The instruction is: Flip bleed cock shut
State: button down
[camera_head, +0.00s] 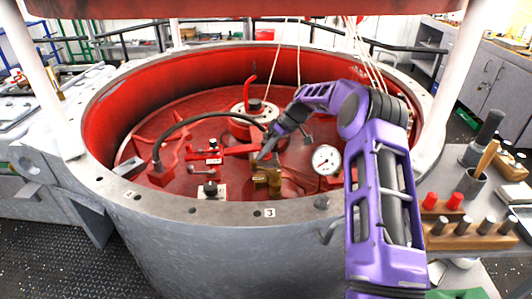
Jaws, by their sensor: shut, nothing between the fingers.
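A brass fitting (267,180), which looks like the bleed cock, stands upright on the red floor inside the big round housing, near the front rim. Its lever is too small and too covered to make out, so I cannot tell its position. My gripper (262,156), at the end of my purple arm, reaches in from the right and points down to the left. Its tips are just above the top of the brass fitting. I cannot tell whether they touch it. The gripper is shut and holds nothing.
A white-faced gauge (326,159) stands right of the fitting. A black hose (205,118) arches behind to the left. A red hook (250,90) rises at the centre. The grey housing rim (225,210) is a raised edge in front. Cords hang from above.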

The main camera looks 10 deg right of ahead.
jog(key=n+g, duration=0.1)
jog(key=a+n+g, duration=0.1)
jog(key=n, duration=0.1)
jog(key=shift+s+p, duration=0.3)
jog(key=shift+s, duration=0.1)
jog(key=shift+s+a, duration=0.1)
jog(key=shift+s, duration=0.05)
jog(key=shift+s+a, duration=0.15)
jog(key=shift+r, duration=0.1)
jog(key=p+v, duration=0.7)
jog(key=v, duration=0.5)
jog(key=shift+a+p, duration=0.15)
jog(key=shift+p, duration=0.25)
